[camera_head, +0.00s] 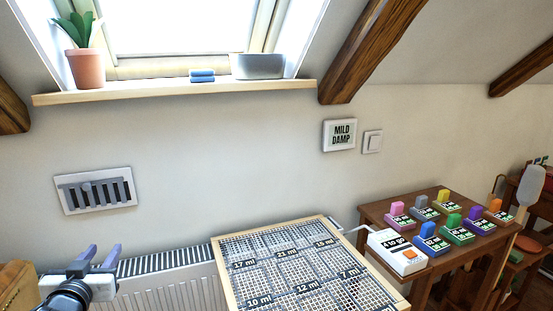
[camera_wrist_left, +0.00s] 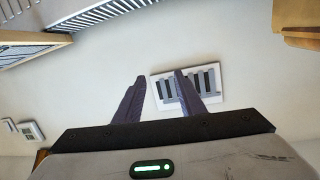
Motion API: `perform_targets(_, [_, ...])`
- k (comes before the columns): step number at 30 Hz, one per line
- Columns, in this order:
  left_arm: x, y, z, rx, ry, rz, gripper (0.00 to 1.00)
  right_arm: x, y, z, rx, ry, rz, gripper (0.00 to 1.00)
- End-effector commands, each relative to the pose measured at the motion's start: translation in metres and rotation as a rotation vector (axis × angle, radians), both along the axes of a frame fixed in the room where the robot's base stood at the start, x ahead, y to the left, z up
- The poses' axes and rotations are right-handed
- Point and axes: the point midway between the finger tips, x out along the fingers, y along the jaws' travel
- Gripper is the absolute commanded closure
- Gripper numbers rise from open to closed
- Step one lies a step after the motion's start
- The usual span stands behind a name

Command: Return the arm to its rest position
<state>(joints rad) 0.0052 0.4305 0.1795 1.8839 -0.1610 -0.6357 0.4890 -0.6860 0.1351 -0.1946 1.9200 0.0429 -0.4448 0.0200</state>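My left gripper (camera_head: 97,259) is at the lower left of the head view, in front of the wall and by the left end of the radiator. Its two dark fingers stand apart with nothing between them. In the left wrist view the same gripper (camera_wrist_left: 157,95) is open and empty, its fingers pointing at the pale wall. My right arm and gripper do not show in either view.
A gridded board (camera_head: 232,282) with number labels lies at the front centre, by a white radiator (camera_head: 165,289). A wooden table (camera_head: 376,213) at right holds several coloured blocks and a white box (camera_head: 397,253). A slotted vent (camera_head: 95,190) is on the wall. A windowsill (camera_head: 150,91) holds a potted plant (camera_head: 87,69).

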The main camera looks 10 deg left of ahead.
Motion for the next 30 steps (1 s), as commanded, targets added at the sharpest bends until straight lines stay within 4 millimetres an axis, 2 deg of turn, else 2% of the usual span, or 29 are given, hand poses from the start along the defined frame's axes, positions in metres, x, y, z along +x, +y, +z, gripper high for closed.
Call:
perform_targets(1, [-0.009,-0.02,-0.034,-0.006,0.058,-0.037,0.64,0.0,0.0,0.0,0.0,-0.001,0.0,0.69])
perform_targets(6, [-0.046,-0.084,-0.125,-0.023,0.217,-0.164,0.64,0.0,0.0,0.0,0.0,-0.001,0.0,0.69])
perform_targets(11, [-0.098,-0.148,-0.198,-0.056,0.351,-0.282,0.64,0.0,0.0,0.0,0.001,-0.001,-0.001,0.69])
perform_targets(15, [-0.155,-0.205,-0.25,-0.101,0.458,-0.38,0.64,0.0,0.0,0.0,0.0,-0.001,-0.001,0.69])
perform_targets(19, [-0.21,-0.253,-0.284,-0.146,0.538,-0.46,0.64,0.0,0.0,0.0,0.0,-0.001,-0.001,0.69])
perform_targets(21, [-0.234,-0.274,-0.295,-0.17,0.57,-0.492,0.64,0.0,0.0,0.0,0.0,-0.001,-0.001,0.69])
perform_targets(24, [-0.26,-0.296,-0.304,-0.193,0.6,-0.526,0.64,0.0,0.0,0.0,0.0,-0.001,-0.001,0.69])
perform_targets(27, [-0.273,-0.308,-0.309,-0.207,0.616,-0.543,0.64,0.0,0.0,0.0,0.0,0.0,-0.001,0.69])
perform_targets(30, [-0.278,-0.312,-0.31,-0.211,0.62,-0.549,0.64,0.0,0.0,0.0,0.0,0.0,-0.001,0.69])
